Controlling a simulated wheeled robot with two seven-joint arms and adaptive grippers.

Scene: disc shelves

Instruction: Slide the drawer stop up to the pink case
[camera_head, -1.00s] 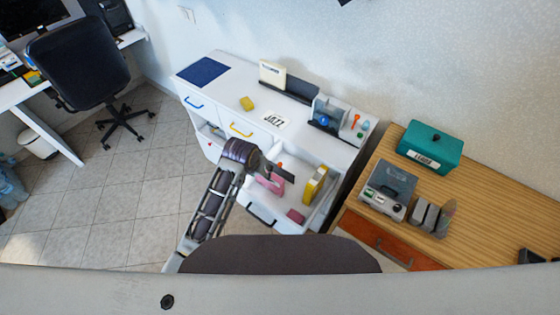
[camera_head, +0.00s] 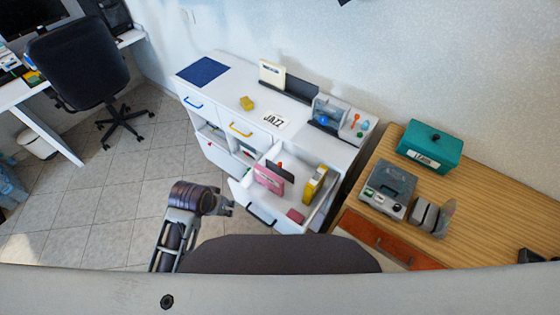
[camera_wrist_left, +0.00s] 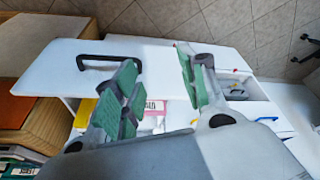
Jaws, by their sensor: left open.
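The pink case (camera_head: 268,181) stands in the left part of the open white drawer (camera_head: 290,227). The drawer stop, a dark plate (camera_head: 284,171) with a red knob, stands just behind the pink case, very close to it; I cannot tell whether they touch. My left gripper (camera_head: 231,206) is open and empty, outside the drawer near its front left corner. In the left wrist view its green-padded fingers (camera_wrist_left: 160,82) are spread in front of the drawer front, beside the black handle (camera_wrist_left: 110,60). My right gripper is not in view.
A yellow case (camera_head: 315,184) stands at the drawer's right, with a small dark pink block (camera_head: 295,215) near the front. A wooden desk (camera_head: 480,195) stands at right.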

